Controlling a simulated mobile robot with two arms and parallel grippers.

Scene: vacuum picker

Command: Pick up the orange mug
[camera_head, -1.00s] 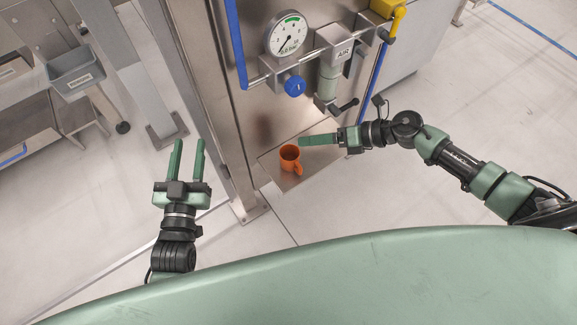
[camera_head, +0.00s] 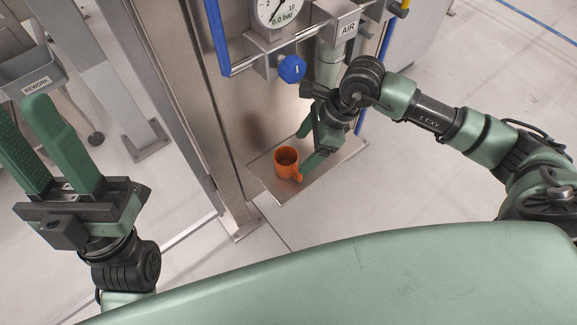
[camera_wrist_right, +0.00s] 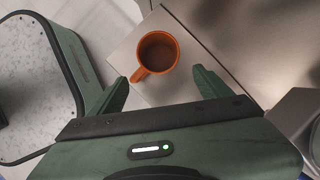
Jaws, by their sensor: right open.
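The orange mug (camera_head: 286,161) stands upright on a small metal shelf (camera_head: 272,184) on the front of the steel panel. Its handle points toward the lower right in the head view. My right gripper (camera_head: 308,146) is open close to the right of the mug, with its green fingers angled toward it. In the right wrist view the mug (camera_wrist_right: 158,54) lies ahead of and between the two open fingers (camera_wrist_right: 160,88), with its handle toward the left finger. The mug is not held. My left gripper (camera_head: 52,135) is open and empty at the left, far from the mug.
Above the shelf are a pressure gauge (camera_head: 277,8), a blue knob (camera_head: 291,68), a blue pipe (camera_head: 217,40) and a regulator marked AIR (camera_head: 336,28). A steel upright (camera_head: 205,120) stands left of the shelf. A grey bin (camera_head: 38,75) is at the far left.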

